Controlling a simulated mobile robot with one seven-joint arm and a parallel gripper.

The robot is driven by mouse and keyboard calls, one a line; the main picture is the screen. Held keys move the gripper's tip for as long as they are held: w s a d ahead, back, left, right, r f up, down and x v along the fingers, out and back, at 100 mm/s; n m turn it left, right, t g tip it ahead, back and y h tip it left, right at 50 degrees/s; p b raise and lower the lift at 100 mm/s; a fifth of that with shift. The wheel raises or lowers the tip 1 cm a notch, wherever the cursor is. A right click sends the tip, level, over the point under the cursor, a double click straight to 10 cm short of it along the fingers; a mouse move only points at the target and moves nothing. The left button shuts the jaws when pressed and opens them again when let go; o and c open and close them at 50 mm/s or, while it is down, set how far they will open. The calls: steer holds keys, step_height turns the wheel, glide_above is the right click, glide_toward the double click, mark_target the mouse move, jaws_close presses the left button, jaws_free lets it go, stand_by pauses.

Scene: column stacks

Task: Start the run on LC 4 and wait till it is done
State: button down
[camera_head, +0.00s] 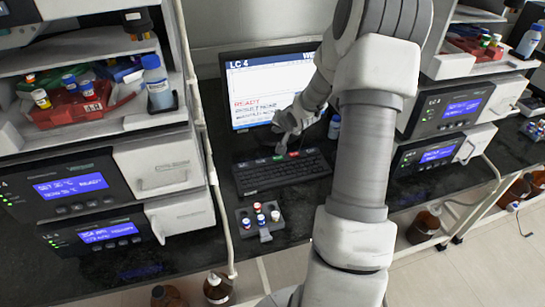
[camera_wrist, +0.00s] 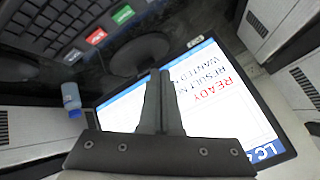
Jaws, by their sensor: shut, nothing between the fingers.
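The LC 4 monitor (camera_head: 290,75) stands behind the keyboard and reads "LC 4" and "READY" in red, with smaller dark lines below. It shows upside down in the wrist view (camera_wrist: 240,115). The black keyboard (camera_head: 280,176) lies on the bench in front of it. A green key (camera_wrist: 122,14) and a red key (camera_wrist: 95,37), both with small white lettering, show along one edge of the keyboard. My gripper (camera_head: 281,148) is shut and empty, above the keyboard's back edge before the screen. Its fingers (camera_wrist: 160,75) cover part of the screen in the wrist view.
A grey rack (camera_head: 243,222) with several capped vials stands in front of the keyboard. Instrument stacks with blue displays (camera_head: 70,185) rise left and right (camera_head: 463,108). A blue-capped bottle (camera_wrist: 72,100) stands beside the monitor. Brown bottles (camera_head: 217,288) stand below.

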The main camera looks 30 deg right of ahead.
steer(key=shift+w+d+f+m, duration=0.25)
steer(key=shift+d+f, duration=0.2)
steer(key=shift+f, duration=0.25)
steer(key=shift+f, duration=0.15)
steer(key=b, duration=0.9)
glide_above(278, 161)
step_height(278, 161, down, 8)
steer(key=shift+f, duration=0.25)
steer(key=shift+f, duration=0.1)
stand_by(1.1)
steer(key=shift+f, duration=0.35)
